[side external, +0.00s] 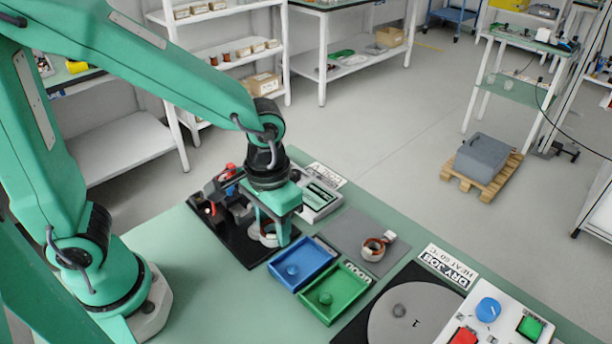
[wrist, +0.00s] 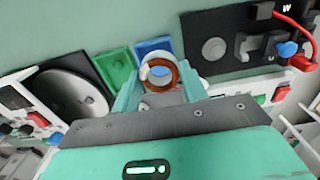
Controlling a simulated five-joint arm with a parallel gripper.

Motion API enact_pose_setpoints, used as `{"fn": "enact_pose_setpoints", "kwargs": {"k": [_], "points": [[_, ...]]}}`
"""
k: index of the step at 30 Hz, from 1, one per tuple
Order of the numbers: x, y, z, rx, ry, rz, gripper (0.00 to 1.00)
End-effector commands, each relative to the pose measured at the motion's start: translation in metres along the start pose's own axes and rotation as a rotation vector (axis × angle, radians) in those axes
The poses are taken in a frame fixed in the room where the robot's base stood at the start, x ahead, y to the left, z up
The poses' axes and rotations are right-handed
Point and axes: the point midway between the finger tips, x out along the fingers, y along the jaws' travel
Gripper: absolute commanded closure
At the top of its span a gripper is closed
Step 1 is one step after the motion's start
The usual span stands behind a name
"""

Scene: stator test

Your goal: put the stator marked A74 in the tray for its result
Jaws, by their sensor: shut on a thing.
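My gripper (side external: 269,231) points down and is shut on a stator (wrist: 162,74), a pale ring with copper windings, between its fingers in the wrist view. In the side view it is over the right part of the black test board (side external: 236,256), partly hidden by the fingers; I cannot tell whether it touches the board. No A74 mark is readable. A second stator (side external: 373,249) with a white tag lies on a grey mat (side external: 352,226). The blue tray (side external: 303,264) and the green tray (side external: 337,293), labelled GOOD, stand beside the board, each with only a round boss inside.
Clamps with red and blue parts (side external: 224,182) stand on the board's left. A meter (side external: 319,199) is behind the gripper. A round grey plate (side external: 402,313) and a control box with buttons (side external: 496,318) are at the right front. Green bench lies bare at left.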

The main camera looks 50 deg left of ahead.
Motion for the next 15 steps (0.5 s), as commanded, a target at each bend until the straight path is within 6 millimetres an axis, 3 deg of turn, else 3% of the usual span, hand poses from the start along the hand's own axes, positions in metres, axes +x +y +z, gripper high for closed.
{"fn": "enact_pose_setpoints", "kwargs": {"k": [15], "points": [[0.022,0.012,-0.022,0.549,0.000,0.000,0.87]]}}
